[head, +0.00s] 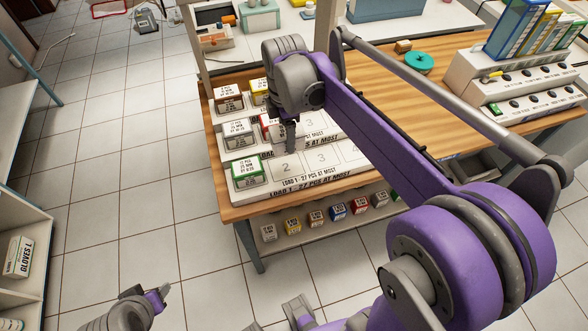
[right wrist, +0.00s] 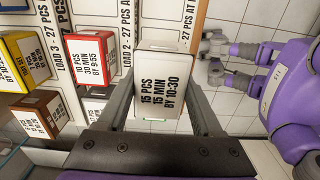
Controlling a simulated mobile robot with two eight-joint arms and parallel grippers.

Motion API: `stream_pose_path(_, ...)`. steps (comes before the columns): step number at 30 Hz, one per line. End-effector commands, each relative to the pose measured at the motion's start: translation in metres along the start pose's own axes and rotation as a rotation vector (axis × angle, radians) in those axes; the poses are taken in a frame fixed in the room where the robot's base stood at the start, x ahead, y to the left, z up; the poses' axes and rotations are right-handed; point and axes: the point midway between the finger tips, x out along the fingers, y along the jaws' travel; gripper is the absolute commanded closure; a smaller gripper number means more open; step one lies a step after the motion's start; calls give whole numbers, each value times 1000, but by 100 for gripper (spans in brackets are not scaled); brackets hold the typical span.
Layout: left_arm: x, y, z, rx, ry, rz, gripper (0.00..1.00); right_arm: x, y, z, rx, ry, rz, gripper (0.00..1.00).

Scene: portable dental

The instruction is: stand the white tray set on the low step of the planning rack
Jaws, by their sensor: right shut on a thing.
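My right gripper (head: 290,138) is shut on the white tray set (right wrist: 158,88), a white box labelled 15 PCS, 15 MIN, BY 10:30. In the head view the gripper and wrist hide most of this box, over the front part of the planning rack (head: 300,186). I cannot tell whether the box touches the rack. The low step, marked LOAD 1, holds a green tray set (head: 247,170) at its left end; its cells 2 and 3 look empty. My left gripper (head: 160,296) is low at the left, away from the rack; its jaw opening is unclear.
Brown (head: 229,98), yellow (head: 259,88), red (right wrist: 90,60) and another pale tray set (head: 237,130) stand on the higher steps. Several small boxes (head: 337,211) sit on a shelf under the table. A teal round item (head: 419,62) lies behind, on the wooden top (head: 375,60).

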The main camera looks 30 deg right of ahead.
Motion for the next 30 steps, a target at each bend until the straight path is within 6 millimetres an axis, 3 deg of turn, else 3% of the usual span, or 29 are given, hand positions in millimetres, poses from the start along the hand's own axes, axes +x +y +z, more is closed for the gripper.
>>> stream_pose_path(5, 1, 0, 1, 0, 0, 0, 50, 4, 0, 0, -1, 0, 0, 100)
stream_pose_path(12, 4, 0, 3, 0, -2, 0, 50, 46, 0, 0, -1, 0, 0, 100)
stream_pose_path(24, 8, 0, 6, 0, -4, 0, 50, 94, 0, 0, -2, 0, 0, 100)
stream_pose_path(30, 8, 0, 6, 0, -4, 0, 50, 100, 0, 0, -1, 0, 0, 100)
